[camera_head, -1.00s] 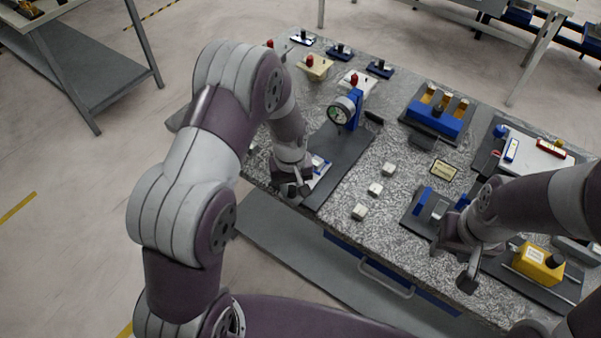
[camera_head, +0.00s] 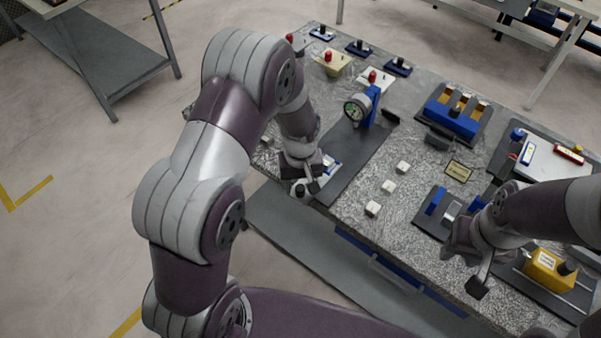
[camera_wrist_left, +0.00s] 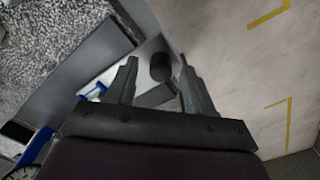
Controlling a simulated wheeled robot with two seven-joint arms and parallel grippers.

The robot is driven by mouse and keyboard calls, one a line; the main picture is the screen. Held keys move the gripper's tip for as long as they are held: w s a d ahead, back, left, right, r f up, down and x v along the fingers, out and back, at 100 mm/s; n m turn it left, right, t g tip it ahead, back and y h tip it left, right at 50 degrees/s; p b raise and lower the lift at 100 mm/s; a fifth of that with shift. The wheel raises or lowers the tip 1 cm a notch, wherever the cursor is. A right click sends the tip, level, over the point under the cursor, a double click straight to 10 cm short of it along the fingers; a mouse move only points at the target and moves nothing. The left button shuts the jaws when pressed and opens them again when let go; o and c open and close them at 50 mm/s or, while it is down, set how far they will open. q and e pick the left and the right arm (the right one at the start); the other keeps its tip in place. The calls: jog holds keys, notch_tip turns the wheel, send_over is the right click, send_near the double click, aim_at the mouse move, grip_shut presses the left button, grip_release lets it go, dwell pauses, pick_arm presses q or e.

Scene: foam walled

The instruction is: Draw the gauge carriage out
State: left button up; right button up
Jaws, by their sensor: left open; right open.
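The gauge carriage appears as a pale plate with blue parts (camera_head: 332,164) at the front end of a dark track plate (camera_head: 362,160); my left gripper partly covers it. A round dial gauge (camera_head: 354,110) on a blue post stands at the track's far part. In the left wrist view, a black knob (camera_wrist_left: 160,67) on the pale carriage shows between the two fingers, with a gap on each side. My left gripper (camera_head: 308,188) is open at the carriage's front end; contact cannot be told. My right gripper (camera_head: 467,275) is open and empty over the bench's front right.
Several small pale blocks (camera_head: 388,186) lie right of the track. A blue block holder (camera_head: 453,115), a dark fixture with blue posts (camera_head: 434,200) and a yellow box (camera_head: 546,266) stand further right. Open floor (camera_head: 70,240) lies left of the bench.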

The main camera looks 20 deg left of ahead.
pick_arm(q)
notch_tip(320, 180, up, 12)
jog(key=shift+f+b, duration=0.25)
jog(key=shift+b, duration=0.2)
jog(key=s+a+m+t, duration=0.1)
jog(key=s+m, duration=0.4)
jog(key=s, duration=0.8)
jog(key=shift+a, duration=0.5)
jog(key=shift+s, duration=0.1)
